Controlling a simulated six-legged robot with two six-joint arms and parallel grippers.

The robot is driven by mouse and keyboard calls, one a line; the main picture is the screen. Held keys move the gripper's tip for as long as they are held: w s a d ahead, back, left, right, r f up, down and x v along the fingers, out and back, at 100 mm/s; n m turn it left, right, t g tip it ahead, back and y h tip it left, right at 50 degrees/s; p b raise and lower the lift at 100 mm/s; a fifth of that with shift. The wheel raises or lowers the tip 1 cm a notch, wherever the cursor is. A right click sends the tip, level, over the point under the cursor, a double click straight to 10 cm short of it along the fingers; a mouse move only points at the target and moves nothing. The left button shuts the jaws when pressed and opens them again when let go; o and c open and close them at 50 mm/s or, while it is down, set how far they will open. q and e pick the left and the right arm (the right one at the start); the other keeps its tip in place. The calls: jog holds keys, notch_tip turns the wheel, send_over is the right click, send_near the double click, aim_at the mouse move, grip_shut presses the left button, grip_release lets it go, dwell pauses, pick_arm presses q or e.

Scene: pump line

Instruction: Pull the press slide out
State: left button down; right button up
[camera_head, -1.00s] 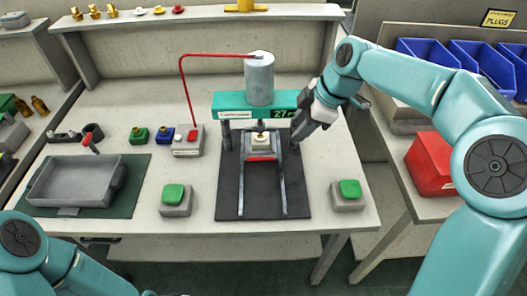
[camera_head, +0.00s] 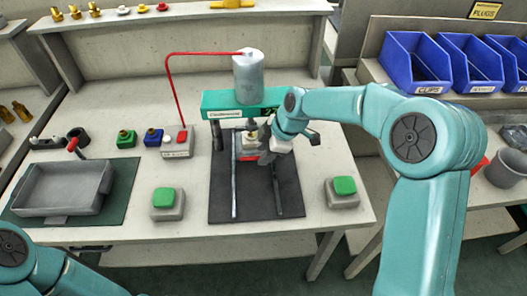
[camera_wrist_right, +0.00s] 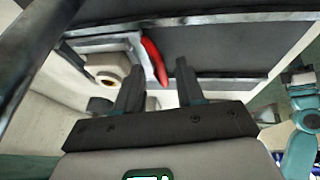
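The press has a teal head (camera_head: 228,101) with a grey cylinder (camera_head: 248,80). Under it the press slide, a pale block with a red handle, sits at the far end of two rails (camera_head: 235,185) on a dark mat. My right gripper (camera_head: 266,150) is beside the slide's front and partly hides it. In the right wrist view the slide (camera_wrist_right: 105,62) and its red handle (camera_wrist_right: 154,60) show. My right gripper (camera_wrist_right: 159,66) is open there, its fingertips apart close to the handle; I cannot tell whether they touch it. My left gripper is out of view.
Green buttons stand left (camera_head: 168,203) and right (camera_head: 342,192) of the mat. A grey tray (camera_head: 62,210) lies at the left. A control box (camera_head: 177,144) with a red pipe stands left of the press. The mat's front part is clear.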

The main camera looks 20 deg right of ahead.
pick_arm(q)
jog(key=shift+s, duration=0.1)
pick_arm(e)
jog(key=shift+a+f, duration=0.1)
jog(key=shift+f, duration=0.2)
jog(key=shift+w, duration=0.15)
grip_shut()
